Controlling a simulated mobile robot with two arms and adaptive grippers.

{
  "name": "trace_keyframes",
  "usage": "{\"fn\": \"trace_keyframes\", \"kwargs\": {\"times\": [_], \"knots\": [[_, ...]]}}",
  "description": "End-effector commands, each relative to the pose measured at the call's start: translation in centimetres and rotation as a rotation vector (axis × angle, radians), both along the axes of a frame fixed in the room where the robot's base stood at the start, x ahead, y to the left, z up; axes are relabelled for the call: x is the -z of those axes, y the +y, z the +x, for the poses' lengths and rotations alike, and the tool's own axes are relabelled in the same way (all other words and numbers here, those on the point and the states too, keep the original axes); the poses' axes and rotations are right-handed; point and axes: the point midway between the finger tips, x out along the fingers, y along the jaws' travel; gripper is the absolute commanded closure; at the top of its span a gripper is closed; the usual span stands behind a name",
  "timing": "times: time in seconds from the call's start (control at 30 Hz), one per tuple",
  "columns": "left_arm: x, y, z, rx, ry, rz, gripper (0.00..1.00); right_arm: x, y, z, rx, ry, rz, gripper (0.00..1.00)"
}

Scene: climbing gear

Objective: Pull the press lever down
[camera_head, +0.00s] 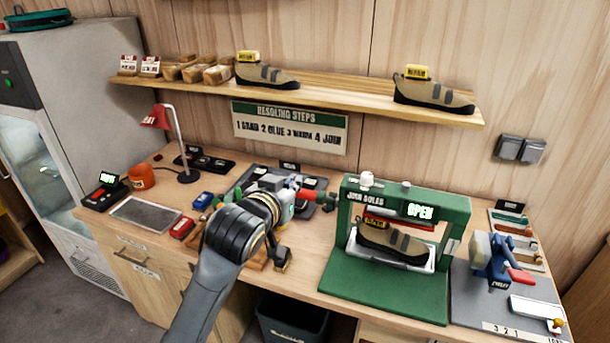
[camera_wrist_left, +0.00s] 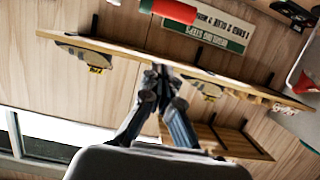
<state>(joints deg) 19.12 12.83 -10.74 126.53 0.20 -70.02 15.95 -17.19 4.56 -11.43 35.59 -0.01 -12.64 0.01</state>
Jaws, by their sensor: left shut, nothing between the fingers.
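The green press (camera_head: 455,215) stands on the bench with a lit "OPEN" display (camera_head: 420,212) on its top beam. A shoe with a yellow tag (camera_head: 393,241) sits inside it. The lever's red grip (camera_head: 318,196) sticks out to the left of the press at about beam height. It also shows at the top of the left wrist view (camera_wrist_left: 170,10). My left gripper (camera_head: 296,185) is just left of the grip in the head view. In the left wrist view its fingers (camera_wrist_left: 160,75) are together and empty. I cannot tell whether they touch the grip. My right gripper is out of view.
A wall shelf (camera_head: 330,96) with shoes and boxes runs above the bench. A red lamp (camera_head: 160,118), an orange mug (camera_head: 141,177) and trays are on the left. A blue clamp tool (camera_head: 492,259) stands right of the press. A dark bin (camera_head: 290,320) is below.

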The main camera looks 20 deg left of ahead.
Motion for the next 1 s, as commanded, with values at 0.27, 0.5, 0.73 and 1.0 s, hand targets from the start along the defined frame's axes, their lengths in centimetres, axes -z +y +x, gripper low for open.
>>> {"fn": "trace_keyframes", "kwargs": {"times": [0.27, 0.5, 0.73, 1.0], "knots": [[0.2, -0.1, 2.8, 0.000, -0.002, -0.001, 1.00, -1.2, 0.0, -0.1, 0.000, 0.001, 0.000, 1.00], [1.4, -0.3, 7.0, -0.001, -0.001, -0.002, 1.00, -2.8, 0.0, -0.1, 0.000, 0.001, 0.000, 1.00], [3.1, -0.4, 9.0, 0.000, 0.002, 0.000, 1.00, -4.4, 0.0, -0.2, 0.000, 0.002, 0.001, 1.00], [5.3, -0.3, 7.4, 0.001, -0.003, -0.001, 1.00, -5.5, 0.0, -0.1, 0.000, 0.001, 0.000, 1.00]]}}
